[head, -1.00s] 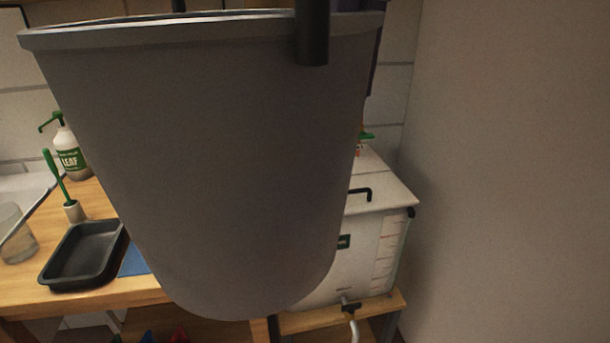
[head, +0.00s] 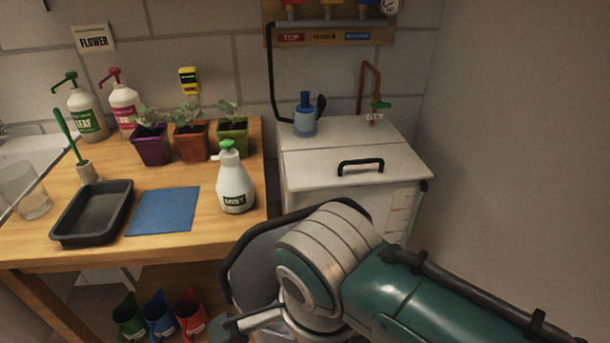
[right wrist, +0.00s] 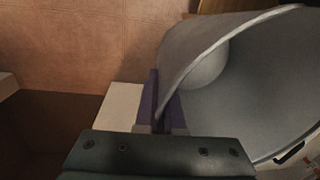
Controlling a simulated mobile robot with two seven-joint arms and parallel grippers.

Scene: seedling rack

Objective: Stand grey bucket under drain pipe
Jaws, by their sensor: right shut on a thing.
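The grey bucket (head: 256,262) is low in front of the white tank in the head view, largely covered by my right arm. In the right wrist view the bucket (right wrist: 255,85) fills the right side, tilted in the picture with its open mouth showing. My right gripper (right wrist: 161,100) is shut on the bucket's rim, one finger on each side of the wall. The drain pipe is hidden now behind my arm and the bucket. I cannot tell whether the bucket touches the floor. My left gripper is not in view.
The white tank (head: 335,160) stands by the right wall. The wooden bench (head: 215,215) at left carries several plant pots, bottles, a black tray (head: 68,235) and a blue mat (head: 163,211). Colored watering cans (head: 160,315) stand below it.

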